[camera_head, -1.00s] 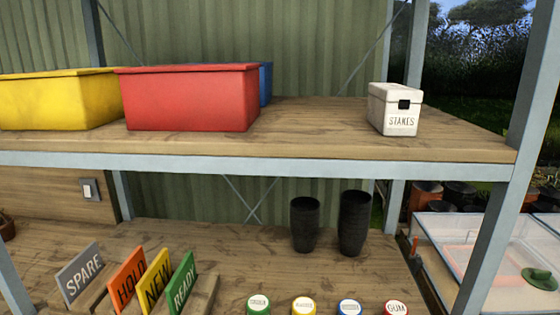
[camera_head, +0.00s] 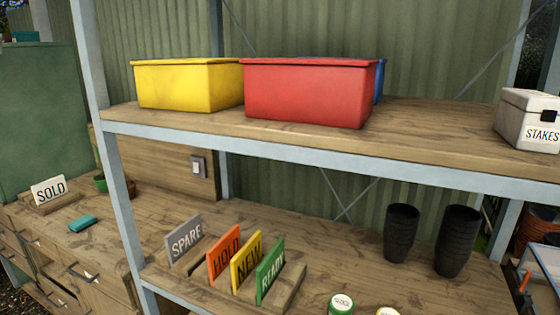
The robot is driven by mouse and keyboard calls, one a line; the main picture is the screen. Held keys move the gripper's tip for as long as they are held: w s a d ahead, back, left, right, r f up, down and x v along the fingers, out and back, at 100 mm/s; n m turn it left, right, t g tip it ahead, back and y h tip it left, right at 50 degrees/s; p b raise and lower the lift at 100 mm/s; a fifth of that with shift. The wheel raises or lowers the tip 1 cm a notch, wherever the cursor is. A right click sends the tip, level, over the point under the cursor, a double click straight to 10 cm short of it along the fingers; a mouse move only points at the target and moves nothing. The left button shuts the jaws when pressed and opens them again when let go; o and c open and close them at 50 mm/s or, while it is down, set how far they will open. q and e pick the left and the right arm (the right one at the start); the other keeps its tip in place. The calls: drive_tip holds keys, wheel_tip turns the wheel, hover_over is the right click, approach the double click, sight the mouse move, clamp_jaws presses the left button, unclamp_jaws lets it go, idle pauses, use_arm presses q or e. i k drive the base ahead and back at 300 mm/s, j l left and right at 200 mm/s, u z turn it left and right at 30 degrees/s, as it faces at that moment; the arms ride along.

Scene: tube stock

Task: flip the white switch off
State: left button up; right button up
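The white switch (camera_head: 198,166) is a small rocker in a grey plate on the wooden back panel (camera_head: 165,160), left of centre in the head view. It sits below the upper shelf, behind the shelf's left post. It is too small to tell whether it is on or off. Neither of my grippers is in view.
A grey metal post (camera_head: 118,190) and the upper shelf (camera_head: 300,150) stand in front of the panel. Coloured signs in a wooden holder (camera_head: 290,298) are on the lower shelf.

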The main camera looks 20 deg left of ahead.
sight(196, 166)
drive_tip(key=j+z, duration=0.15)
drive_tip(key=j, duration=0.35)
drive_tip(key=j+z, duration=0.1)
drive_tip(key=j, duration=0.45)
drive_tip(key=j+z, duration=0.15)
drive_tip(key=j, duration=0.4)
drive_tip(key=j+z, duration=0.1)
drive_tip(key=j, duration=0.4)
drive_tip(key=j+z, duration=0.15)
drive_tip(key=j, duration=0.4)
drive_tip(key=k+j+z, duration=0.1)
drive_tip(key=j, duration=0.4)
drive_tip(key=k+j+z, duration=0.15)
drive_tip(key=j, duration=0.35)
drive_tip(key=j+z, duration=0.1)
drive_tip(key=j, duration=0.45)
drive_tip(key=k, duration=0.05)
